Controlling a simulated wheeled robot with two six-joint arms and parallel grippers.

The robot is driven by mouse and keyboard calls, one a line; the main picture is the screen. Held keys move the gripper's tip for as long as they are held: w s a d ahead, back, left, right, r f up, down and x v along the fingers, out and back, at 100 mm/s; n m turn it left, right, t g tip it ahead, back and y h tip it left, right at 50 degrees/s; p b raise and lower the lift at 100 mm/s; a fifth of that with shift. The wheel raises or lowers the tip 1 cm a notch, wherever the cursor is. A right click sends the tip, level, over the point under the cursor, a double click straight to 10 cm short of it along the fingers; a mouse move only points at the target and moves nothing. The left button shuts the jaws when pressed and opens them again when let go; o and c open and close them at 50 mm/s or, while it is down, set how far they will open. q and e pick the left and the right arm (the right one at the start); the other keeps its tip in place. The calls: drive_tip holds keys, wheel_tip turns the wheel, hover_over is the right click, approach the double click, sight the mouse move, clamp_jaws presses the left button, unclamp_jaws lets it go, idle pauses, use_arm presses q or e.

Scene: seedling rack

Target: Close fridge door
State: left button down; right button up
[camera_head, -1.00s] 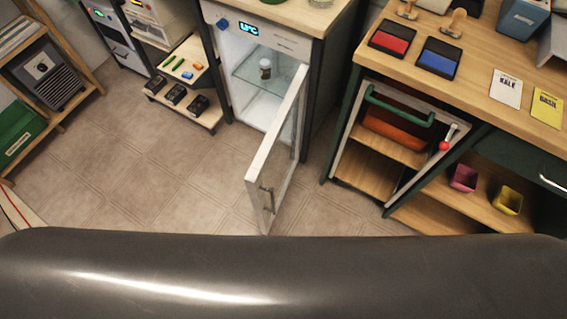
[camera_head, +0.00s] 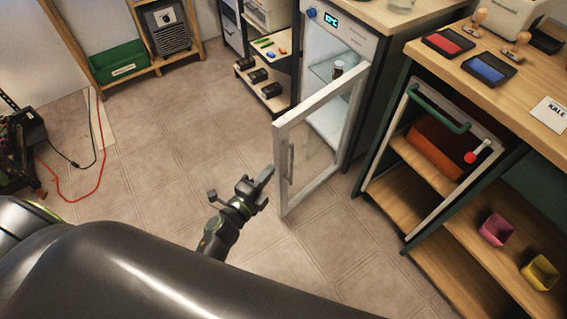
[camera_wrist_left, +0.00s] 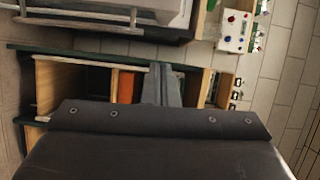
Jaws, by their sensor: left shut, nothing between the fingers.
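The small white fridge (camera_head: 350,38) stands at the upper middle of the head view with a lit display. Its door (camera_head: 281,160), a pale frame around a clear pane, stands wide open toward me, with a bar handle (camera_head: 290,162) near its free edge. My right gripper is out of view.
A wooden bench with a green-framed open cabinet (camera_head: 410,165) stands right of the fridge. A low shelf with small dark boxes (camera_head: 257,76) is to its left. The tiled floor (camera_head: 165,150) is clear; a red cable (camera_head: 98,160) lies at far left.

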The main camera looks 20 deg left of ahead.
sight(279, 138)
use_arm(q)
drive_tip(key=shift+m, duration=0.3)
drive_tip(key=shift+w+a+r+b, duration=0.1)
drive_tip(key=shift+w+r+b, duration=0.1)
drive_tip(key=shift+w, duration=1.75)
drive_tip(key=shift+w+a+r+b, duration=0.1)
drive_tip(key=shift+w+a+b, duration=0.05)
drive_tip(key=shift+w, duration=1.75)
drive_tip(key=shift+w+a+r+b, duration=0.1)
drive_tip(key=shift+w+r+b, duration=0.1)
drive_tip(key=shift+w, duration=1.75)
drive_tip(key=shift+a, duration=0.1)
